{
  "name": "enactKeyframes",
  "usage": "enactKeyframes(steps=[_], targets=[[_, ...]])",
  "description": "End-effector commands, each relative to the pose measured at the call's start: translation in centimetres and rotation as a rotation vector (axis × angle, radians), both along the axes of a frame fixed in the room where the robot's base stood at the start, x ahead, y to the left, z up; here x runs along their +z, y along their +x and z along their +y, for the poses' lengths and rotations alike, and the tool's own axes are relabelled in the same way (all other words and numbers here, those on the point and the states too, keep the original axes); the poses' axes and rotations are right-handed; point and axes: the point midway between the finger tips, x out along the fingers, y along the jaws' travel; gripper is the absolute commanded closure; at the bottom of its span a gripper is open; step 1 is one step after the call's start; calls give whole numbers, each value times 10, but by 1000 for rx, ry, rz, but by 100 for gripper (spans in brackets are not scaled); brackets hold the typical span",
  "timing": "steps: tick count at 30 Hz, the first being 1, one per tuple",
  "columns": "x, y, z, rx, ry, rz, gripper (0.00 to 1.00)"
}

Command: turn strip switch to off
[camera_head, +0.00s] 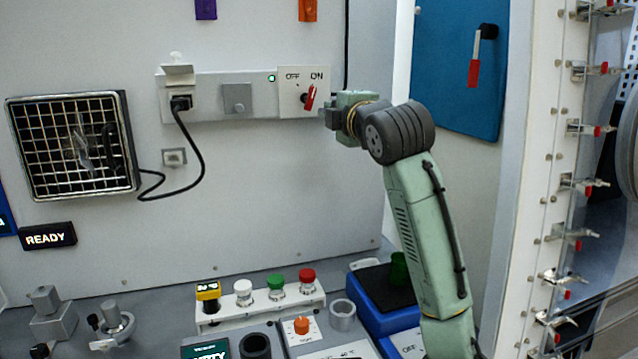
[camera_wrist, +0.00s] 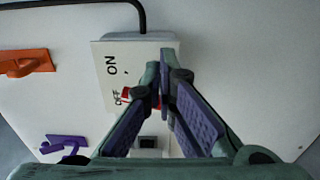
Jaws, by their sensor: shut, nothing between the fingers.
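The strip switch is a red lever (camera_head: 310,97) on a pale plate (camera_head: 290,108) marked OFF on the left and ON on the right. In the head view the lever leans up and right, toward ON. My gripper (camera_head: 328,117) is at the plate's right edge, just right of the lever; I cannot tell whether they touch. In the wrist view my gripper (camera_wrist: 163,72) is shut and empty in front of the plate (camera_wrist: 112,47).
The grey wall strip (camera_head: 215,97) carries a green light (camera_head: 271,78) and a plugged-in black cord (camera_head: 202,150) beside a caged fan (camera_head: 73,146). A blue panel (camera_head: 455,70) is on the right. Buttons (camera_head: 276,284) and a blue box (camera_head: 365,305) stand below. Wall below the strip is mostly clear.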

Motion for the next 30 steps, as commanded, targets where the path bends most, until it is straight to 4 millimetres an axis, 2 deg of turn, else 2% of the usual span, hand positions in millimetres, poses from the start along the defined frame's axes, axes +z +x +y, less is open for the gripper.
enactKeyframes(steps=[30], targets=[[5,-3,10,1,0,0,100]])
